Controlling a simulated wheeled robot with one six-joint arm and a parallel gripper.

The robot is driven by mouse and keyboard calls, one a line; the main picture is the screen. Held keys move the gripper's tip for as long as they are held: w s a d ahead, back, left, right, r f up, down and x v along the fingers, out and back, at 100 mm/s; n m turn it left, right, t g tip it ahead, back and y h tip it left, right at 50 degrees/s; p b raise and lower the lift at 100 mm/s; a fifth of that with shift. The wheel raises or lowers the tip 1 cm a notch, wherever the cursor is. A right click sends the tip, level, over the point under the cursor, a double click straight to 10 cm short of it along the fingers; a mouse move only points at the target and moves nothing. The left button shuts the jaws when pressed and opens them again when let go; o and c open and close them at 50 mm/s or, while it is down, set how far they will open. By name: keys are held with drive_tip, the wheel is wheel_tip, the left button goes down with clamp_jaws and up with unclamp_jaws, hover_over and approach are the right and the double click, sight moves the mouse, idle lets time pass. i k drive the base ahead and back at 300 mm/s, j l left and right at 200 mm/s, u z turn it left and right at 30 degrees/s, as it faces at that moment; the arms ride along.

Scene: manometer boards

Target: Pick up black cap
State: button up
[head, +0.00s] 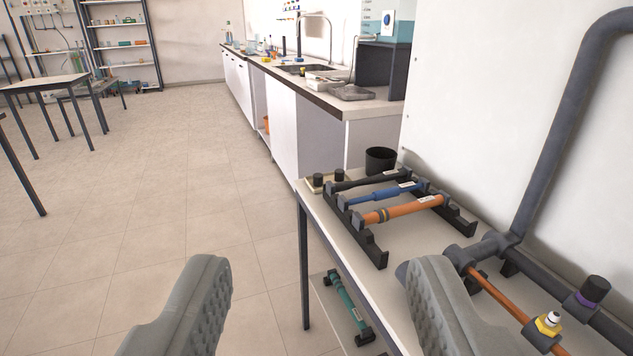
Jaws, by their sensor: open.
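Two small black caps, one on the left (318,180) and one on the right (339,174), stand side by side at the far left corner of the bench. They appear to rest on a small pale tray (311,188). A third black cap with a purple band (596,288) sits on the dark pipework at the lower right. My gripper (318,270) is open and empty, its two grey padded fingers wide apart in the foreground. It is short of the pair of caps, and its right finger hides part of the bench and pipe.
A dark rack (374,250) holds black, blue and orange tubes just in front of the caps. A black cup (380,160) stands behind. Dark pipework (560,150) with a yellow fitting (548,323) fills the right. A lower shelf holds a green tube (347,303).

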sight(318, 178)
drive_tip(key=i+j, duration=0.2)
drive_tip(key=i, duration=0.3)
drive_tip(key=i+j, duration=0.2)
drive_tip(key=i, duration=0.3)
drive_tip(key=i+j, duration=0.25)
drive_tip(key=i, duration=0.25)
